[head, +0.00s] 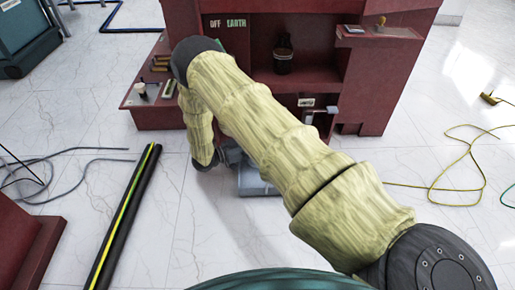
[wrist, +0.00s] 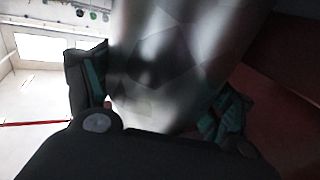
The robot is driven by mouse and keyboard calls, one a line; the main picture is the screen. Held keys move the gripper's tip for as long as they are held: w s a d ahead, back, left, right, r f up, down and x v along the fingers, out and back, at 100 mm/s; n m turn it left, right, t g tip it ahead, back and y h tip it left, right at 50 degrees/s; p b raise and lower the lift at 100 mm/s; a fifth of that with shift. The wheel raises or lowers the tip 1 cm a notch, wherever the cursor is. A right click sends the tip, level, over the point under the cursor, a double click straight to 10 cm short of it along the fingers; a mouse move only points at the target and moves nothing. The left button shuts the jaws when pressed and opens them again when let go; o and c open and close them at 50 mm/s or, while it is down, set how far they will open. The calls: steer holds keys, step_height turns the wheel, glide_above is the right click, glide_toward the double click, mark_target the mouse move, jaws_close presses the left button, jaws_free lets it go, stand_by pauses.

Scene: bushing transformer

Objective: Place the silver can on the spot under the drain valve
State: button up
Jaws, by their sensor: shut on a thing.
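The silver can (wrist: 180,60) fills the middle of the wrist view, close to the camera. My gripper (wrist: 158,108) is shut on it, with a dark finger with teal pads on each side. In the head view, a grey-silver shape that looks like the can (head: 258,182) shows low in front of the red cabinet, partly hidden by my arm. I cannot tell whether it touches the floor. A small grey fitting (head: 320,110) on the cabinet front, right of my arm, may be the drain valve. The spot under it cannot be made out.
The red cabinet (head: 365,75) stands ahead, with a dark bottle (head: 283,55) on its shelf and small items on a left ledge (head: 148,95). A black pole with a yellow-green stripe (head: 122,220) lies at left. Yellow cable (head: 445,172) lies at right.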

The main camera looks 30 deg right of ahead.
steer(key=shift+f+b, duration=0.35)
steer(key=shift+f, duration=0.45)
steer(key=shift+f, duration=0.6)
steer(key=o, duration=1)
steer(key=shift+c, duration=0.2)
steer(key=shift+o, duration=0.6)
steer(key=shift+s+a+f, duration=0.1)
steer(key=shift+f, duration=0.05)
steer(key=shift+a+r, duration=0.15)
steer(key=shift+r, duration=0.35)
steer(key=w+a+p, duration=0.2)
steer(key=a+p, duration=0.4)
steer(key=a, duration=0.5)
steer(key=shift+a+r, duration=0.2)
steer(key=shift+a, duration=0.05)
